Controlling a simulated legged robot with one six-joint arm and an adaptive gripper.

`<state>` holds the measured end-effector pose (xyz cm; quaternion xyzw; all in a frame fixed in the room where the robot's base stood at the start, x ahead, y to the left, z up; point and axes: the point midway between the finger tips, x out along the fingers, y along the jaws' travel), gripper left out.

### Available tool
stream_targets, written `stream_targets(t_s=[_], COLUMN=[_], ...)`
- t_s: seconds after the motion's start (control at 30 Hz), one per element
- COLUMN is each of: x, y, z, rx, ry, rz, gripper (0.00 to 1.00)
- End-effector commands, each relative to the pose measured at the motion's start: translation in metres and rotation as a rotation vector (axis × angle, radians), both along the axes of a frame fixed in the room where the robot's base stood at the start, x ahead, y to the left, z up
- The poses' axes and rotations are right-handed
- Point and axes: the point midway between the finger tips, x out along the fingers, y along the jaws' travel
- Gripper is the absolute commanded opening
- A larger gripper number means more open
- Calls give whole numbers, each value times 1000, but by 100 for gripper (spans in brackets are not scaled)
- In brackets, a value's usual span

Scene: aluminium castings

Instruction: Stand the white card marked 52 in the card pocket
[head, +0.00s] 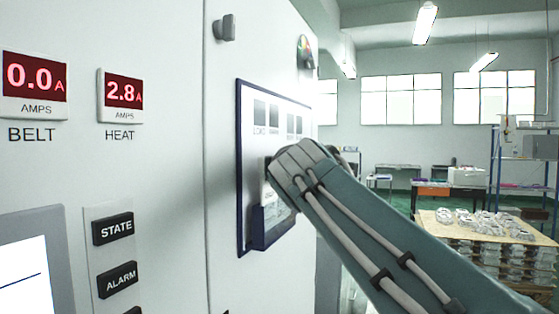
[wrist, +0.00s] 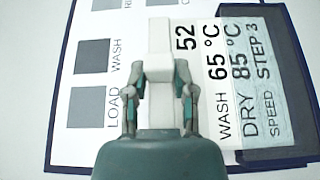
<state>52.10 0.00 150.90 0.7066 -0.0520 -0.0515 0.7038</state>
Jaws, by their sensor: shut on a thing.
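The white card marked 52 (wrist: 208,85) carries lines for wash, dry and speed and lies turned sideways in the wrist view. My gripper (wrist: 158,85) is shut on a pale block-like tab at the card's edge. The card pocket (wrist: 298,90) has a dark blue rim. The card's dry and speed lines look tinted, seemingly behind the pocket's clear front; its 52 end is outside. In the head view my gripper is at the board, hidden by my arm, and the pocket (head: 259,230) shows at the board's bottom.
The blue-edged board (head: 242,150) with grey squares is on a pale cabinet (head: 170,180). Meters and the STATE and ALARM buttons (head: 114,230) are to the left. A knob (head: 225,28) sticks out above. A table with castings (head: 470,225) stands at the right.

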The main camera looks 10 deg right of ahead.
Motion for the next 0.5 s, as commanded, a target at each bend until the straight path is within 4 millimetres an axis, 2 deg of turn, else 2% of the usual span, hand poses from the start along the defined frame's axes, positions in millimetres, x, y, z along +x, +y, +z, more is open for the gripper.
stream_targets(t_s=[0.5], x=[0], y=[0], z=[-11], rx=[-1], ry=[-1], rz=[1], gripper=[0])
